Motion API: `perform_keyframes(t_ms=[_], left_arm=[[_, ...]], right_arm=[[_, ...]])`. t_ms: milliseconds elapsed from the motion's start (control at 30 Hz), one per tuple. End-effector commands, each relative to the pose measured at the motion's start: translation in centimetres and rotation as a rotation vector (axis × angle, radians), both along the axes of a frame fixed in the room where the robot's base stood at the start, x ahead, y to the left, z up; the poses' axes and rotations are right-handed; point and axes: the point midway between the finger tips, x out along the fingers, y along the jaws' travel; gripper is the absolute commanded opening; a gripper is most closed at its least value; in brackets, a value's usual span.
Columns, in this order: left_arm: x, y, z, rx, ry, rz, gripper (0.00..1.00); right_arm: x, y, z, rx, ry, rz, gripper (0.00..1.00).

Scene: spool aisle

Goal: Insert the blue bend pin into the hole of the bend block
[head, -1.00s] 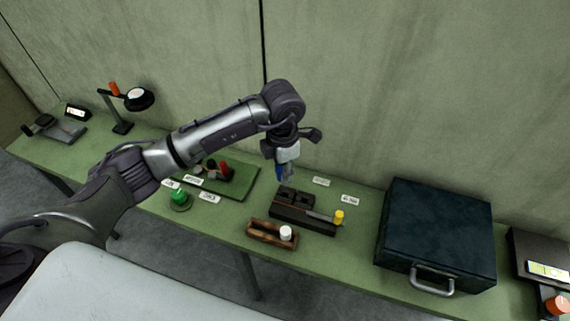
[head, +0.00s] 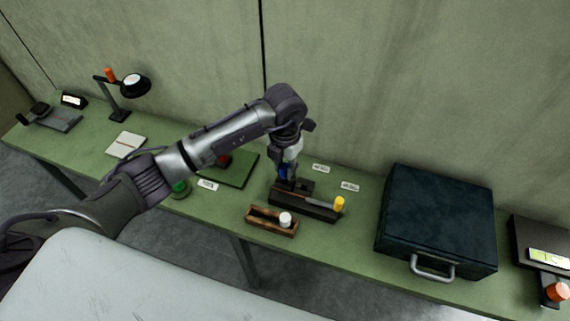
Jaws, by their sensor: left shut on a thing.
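The blue bend pin (head: 283,173) is held in my left gripper (head: 286,177), which is shut on it and points down. The dark bend block (head: 300,203) lies on the green bench, with a raised part at its left end and a yellow piece (head: 339,203) at its right end. The gripper and pin are right over the left end of the block. The pin's lower tip and the hole are too small and covered to tell whether the pin is in it. My right gripper is not in view.
A wooden tray (head: 260,226) with a white-topped piece (head: 285,219) stands in front of the block. A large dark case (head: 440,215) stands to the right. A green mat (head: 238,177) lies to the left, partly behind my arm. A lamp (head: 134,85) stands farther left.

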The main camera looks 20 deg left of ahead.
Motion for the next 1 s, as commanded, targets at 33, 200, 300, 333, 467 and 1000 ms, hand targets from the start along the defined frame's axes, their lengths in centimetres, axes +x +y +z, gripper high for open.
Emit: perform_keyframes(t_ms=[33, 200, 300, 333, 467, 1000], left_arm=[[0.0, 0.0, 0.1, 0.0, -0.001, 0.0, 0.0], [0.0, 0.0, 0.1, 0.0, 0.0, 0.0, 0.0], [0.0, 0.0, 0.1, 0.0, 0.0, 0.0, 0.0], [0.0, 0.0, 0.1, 0.0, 0.0, 0.0, 0.0], [0.0, 0.0, 0.0, 0.0, 0.0, -0.001, 0.0], [0.0, 0.0, -2.1, 0.001, 0.0, 0.0, 0.0]], right_arm=[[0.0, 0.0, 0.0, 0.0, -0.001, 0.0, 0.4], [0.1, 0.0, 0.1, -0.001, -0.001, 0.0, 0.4], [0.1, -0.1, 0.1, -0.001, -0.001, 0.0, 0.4], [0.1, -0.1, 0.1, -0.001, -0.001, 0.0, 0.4], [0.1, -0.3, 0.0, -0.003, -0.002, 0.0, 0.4], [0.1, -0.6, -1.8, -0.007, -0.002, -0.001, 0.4]])
